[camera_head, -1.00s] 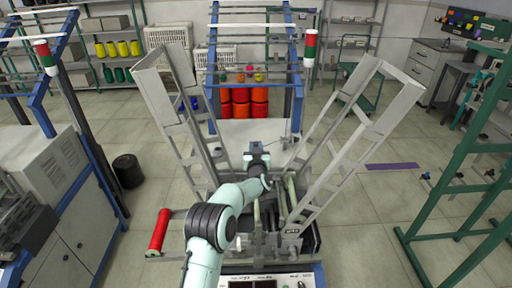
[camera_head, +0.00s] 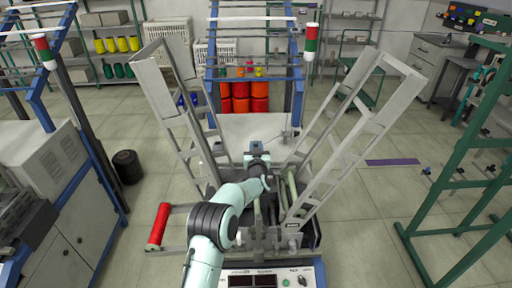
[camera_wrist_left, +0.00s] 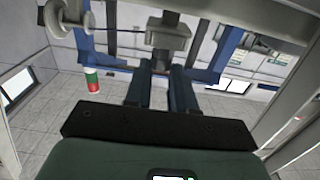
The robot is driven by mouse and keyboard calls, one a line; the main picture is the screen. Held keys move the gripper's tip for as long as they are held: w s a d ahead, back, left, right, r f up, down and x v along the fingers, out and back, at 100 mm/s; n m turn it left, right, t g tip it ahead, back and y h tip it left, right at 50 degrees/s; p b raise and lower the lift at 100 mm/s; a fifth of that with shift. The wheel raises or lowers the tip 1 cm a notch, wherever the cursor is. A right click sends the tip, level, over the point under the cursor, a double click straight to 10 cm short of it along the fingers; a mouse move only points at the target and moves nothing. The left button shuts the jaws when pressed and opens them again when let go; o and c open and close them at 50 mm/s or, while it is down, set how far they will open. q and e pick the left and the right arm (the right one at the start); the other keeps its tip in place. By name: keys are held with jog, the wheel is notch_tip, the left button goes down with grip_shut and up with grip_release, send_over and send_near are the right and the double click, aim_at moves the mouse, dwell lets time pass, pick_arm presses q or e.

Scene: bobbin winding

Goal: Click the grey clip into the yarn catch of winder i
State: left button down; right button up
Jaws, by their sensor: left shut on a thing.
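My left gripper (camera_head: 257,150) is over the middle of the winder frame (camera_head: 320,165), between its two raised grey ladder-like arms. In the left wrist view its two dark fingers (camera_wrist_left: 162,72) are shut on a small dark grey piece (camera_wrist_left: 160,58), which I take for the grey clip; it is partly hidden between the fingertips. Just beyond it is a grey block (camera_wrist_left: 168,36) with a thin rod running left to a pale disc (camera_wrist_left: 85,20). I cannot tell whether this block is the yarn catch, or whether the clip touches it. My right gripper is not in view.
A red roller (camera_head: 159,226) sticks out at the winder's left. A control panel (camera_head: 262,279) is at the front. Another blue-framed machine (camera_head: 75,190) stands left, a green rack (camera_head: 440,190) right.

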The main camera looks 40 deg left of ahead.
pick_arm(q)
jog(key=c, duration=0.9)
grip_release()
jog(key=shift+o, duration=0.2)
